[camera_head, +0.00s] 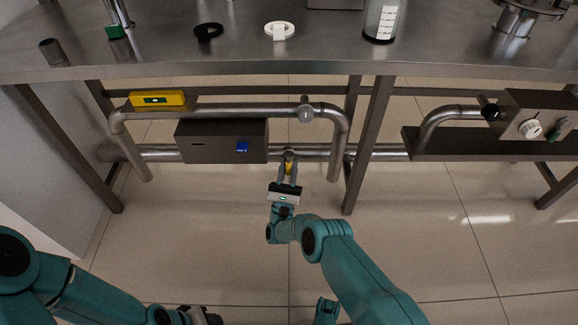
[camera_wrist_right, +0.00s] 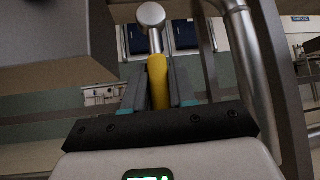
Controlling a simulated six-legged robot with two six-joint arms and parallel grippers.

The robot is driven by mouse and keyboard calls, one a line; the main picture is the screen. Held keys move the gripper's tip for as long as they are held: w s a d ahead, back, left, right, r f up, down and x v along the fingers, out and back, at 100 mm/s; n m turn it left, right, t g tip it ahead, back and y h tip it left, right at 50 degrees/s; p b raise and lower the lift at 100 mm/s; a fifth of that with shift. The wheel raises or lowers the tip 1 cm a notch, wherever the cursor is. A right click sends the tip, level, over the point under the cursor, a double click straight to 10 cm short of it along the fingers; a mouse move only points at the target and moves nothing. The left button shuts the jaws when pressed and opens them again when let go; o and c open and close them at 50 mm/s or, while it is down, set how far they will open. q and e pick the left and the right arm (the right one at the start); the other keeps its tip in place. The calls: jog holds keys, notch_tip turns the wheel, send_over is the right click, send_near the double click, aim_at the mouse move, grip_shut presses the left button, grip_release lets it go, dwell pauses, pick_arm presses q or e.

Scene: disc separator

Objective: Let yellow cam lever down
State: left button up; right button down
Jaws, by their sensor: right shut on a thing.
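The yellow cam lever (camera_head: 289,167) is on the lower pipe under the table, to the right of a dark box. My right gripper (camera_head: 288,170) is shut on it from the front. In the right wrist view the yellow lever (camera_wrist_right: 158,82) stands between the two fingers (camera_wrist_right: 158,88), below a round metal end on a short rod. Most of the lever is hidden in the head view by the fingers. My left arm shows at the lower left, and its gripper (camera_head: 205,316) is cut off by the bottom edge, so its jaws cannot be made out.
A dark box (camera_head: 222,142) with a blue knob (camera_head: 242,146) is left of the lever. A bent pipe (camera_head: 230,111) runs above, with a valve (camera_head: 305,113). A yellow device (camera_head: 158,98) sits at the left. A table leg (camera_head: 369,145) stands to the right. The floor in front is clear.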

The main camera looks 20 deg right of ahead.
dwell(0.5)
jog(key=c, duration=1)
grip_release()
jog(key=shift+a, duration=0.1)
jog(key=shift+f, duration=0.15)
